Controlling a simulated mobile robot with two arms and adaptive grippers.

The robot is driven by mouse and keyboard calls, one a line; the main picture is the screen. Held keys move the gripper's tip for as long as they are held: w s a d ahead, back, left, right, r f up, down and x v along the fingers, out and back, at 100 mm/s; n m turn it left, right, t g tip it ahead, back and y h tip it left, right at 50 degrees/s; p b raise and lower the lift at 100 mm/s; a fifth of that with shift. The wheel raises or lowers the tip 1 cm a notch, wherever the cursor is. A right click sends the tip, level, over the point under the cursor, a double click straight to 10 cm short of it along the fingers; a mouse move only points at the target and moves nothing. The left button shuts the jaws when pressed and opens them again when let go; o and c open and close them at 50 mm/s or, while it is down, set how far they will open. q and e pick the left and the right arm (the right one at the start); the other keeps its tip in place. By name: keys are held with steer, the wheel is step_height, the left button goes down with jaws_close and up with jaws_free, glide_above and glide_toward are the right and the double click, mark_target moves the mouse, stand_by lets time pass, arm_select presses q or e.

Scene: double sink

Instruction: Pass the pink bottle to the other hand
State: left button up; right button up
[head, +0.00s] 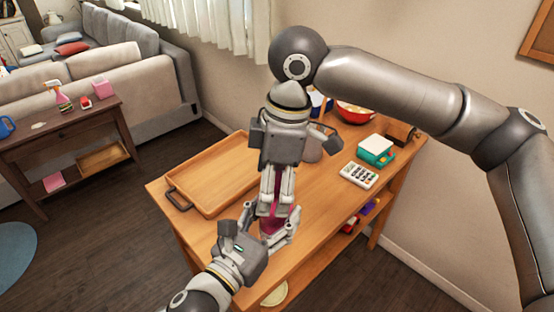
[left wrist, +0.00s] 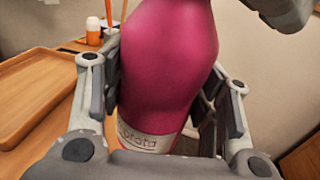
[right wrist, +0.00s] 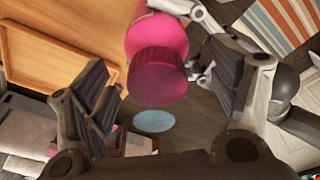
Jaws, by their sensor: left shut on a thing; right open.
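The pink bottle (head: 272,225) is held over the near edge of the wooden table, largely hidden by my grippers in the head view. My left gripper (head: 268,222) is shut around its body; the left wrist view shows the bottle (left wrist: 168,60) between both fingers, with a pale label low down. My right gripper (head: 276,198) points down from above, open around the bottle's upper end. In the right wrist view the bottle's darker cap (right wrist: 158,78) lies between the spread fingers, with gaps on both sides.
The table (head: 325,205) carries a wooden tray (head: 218,180) at left, a calculator (head: 358,175), a teal-and-white box (head: 376,150) and a red bowl (head: 354,112). A side table (head: 70,130) with a spray bottle (head: 58,96) stands by the sofa.

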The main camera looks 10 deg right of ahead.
steer(key=shift+a+f, duration=0.2)
steer(key=shift+f, duration=1.3)
steer(key=c, duration=0.9)
arm_select(q)
steer(key=o, duration=1.1)
arm_select(e)
steer(key=shift+c, duration=0.9)
